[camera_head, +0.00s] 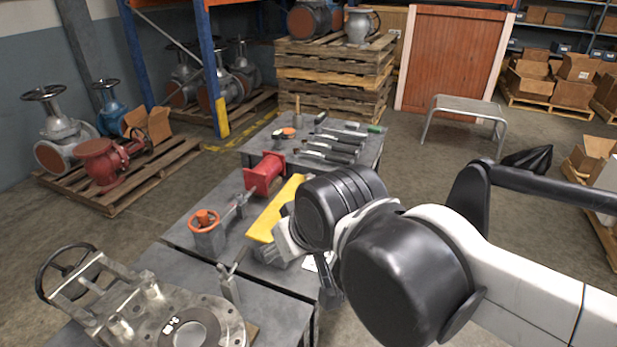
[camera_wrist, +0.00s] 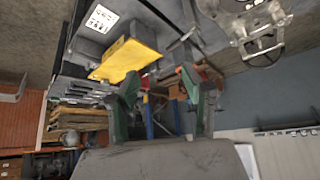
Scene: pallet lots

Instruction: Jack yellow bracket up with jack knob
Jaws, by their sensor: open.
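The yellow bracket (camera_head: 275,209) is a long bar on a grey block on the middle workbench. In the wrist view the yellow bracket (camera_wrist: 126,61) shows upside down, to the left beyond the fingers. An orange handwheel (camera_head: 205,219), which looks like the jack knob, sits on a small grey block left of the bracket. My gripper (camera_wrist: 158,85) is open, with its two dark green-black fingers apart and no object clearly held. In the head view my arm hides most of the gripper and the bracket's right side.
A red flanged spool (camera_head: 265,173) stands behind the bracket. A metal valve body (camera_head: 160,310) fills the near left bench. Several tools lie on the rear bench (camera_head: 372,155). A metal rod with a clamp stands near the handwheel. Pallets and valves stand on the floor behind.

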